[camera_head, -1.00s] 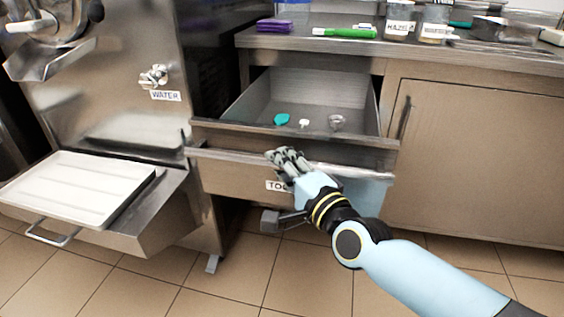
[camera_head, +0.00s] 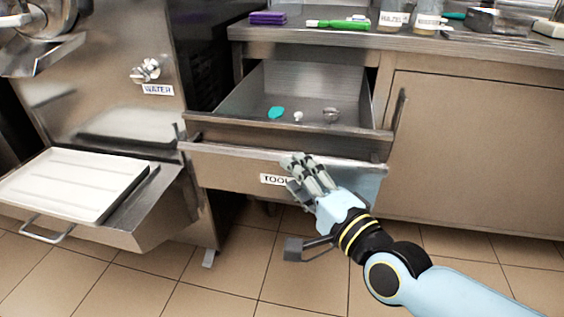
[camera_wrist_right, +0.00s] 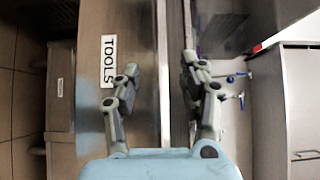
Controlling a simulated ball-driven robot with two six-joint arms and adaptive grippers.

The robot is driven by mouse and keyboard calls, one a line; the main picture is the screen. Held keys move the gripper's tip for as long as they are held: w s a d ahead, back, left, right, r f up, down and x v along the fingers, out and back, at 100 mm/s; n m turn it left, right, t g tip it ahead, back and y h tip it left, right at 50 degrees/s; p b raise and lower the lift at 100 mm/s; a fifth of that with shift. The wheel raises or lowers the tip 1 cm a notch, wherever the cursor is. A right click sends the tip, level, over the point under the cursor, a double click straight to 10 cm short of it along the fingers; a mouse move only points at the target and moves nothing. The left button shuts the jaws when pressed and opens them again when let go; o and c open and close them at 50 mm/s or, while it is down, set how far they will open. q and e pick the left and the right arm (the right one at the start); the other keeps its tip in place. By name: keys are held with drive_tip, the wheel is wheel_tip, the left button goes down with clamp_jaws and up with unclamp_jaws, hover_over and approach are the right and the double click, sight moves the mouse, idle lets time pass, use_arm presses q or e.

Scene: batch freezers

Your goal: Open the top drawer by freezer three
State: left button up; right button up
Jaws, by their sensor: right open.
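The top drawer (camera_head: 225,170) beside the steel freezer (camera_head: 105,110) stands pulled out. Its inside shows a teal scoop (camera_head: 276,112), a small white item (camera_head: 298,117) and a round metal item (camera_head: 331,115). The TOOLS label (camera_head: 274,179) on its front is partly covered by my right gripper (camera_head: 300,168). This gripper is in front of the drawer front, near its handle lip. In the right wrist view, its fingers (camera_wrist_right: 160,66) are spread apart with the drawer's front edge (camera_wrist_right: 173,30) running in the gap; contact cannot be told. My left gripper is not in view.
A white tray (camera_head: 72,183) sits on a pulled-out shelf with a handle at left. The counter (camera_head: 430,48) above holds purple items (camera_head: 268,18), a green tool (camera_head: 340,25) and labelled containers (camera_head: 392,20). A closed cabinet door (camera_head: 480,150) is at right. Tiled floor lies below.

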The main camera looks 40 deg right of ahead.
drive_tip(key=s, duration=0.5)
drive_tip(key=shift+a, duration=0.2)
wheel_tip(320, 180, down, 12)
drive_tip(key=n+g+p, duration=0.2)
drive_tip(key=n+g, duration=0.1)
drive_tip(key=s+d+f+n+g+y, duration=0.1)
drive_tip(key=s+f+n+g, duration=0.3)
drive_tip(key=f, duration=0.5)
drive_tip(key=s+f+n+g, duration=0.2)
drive_tip(key=s+f, duration=0.4)
drive_tip(key=f, duration=0.3)
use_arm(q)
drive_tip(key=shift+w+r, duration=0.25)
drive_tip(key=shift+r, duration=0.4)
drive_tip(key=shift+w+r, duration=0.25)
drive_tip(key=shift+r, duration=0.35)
use_arm(e)
drive_tip(key=s+f+n+g, duration=0.4)
drive_tip(key=s+f+n, duration=0.1)
drive_tip(key=s, duration=0.7)
drive_tip(key=s+d+f+n+g, duration=0.1)
drive_tip(key=s+f+n+g, duration=0.3)
drive_tip(key=s, duration=0.9)
wheel_tip(320, 180, down, 2)
drive_tip(key=shift+s+f+n+g, duration=0.25)
drive_tip(key=shift+s+n+g, duration=0.05)
drive_tip(key=shift+n, duration=0.4)
drive_tip(key=shift+s+d, duration=0.1)
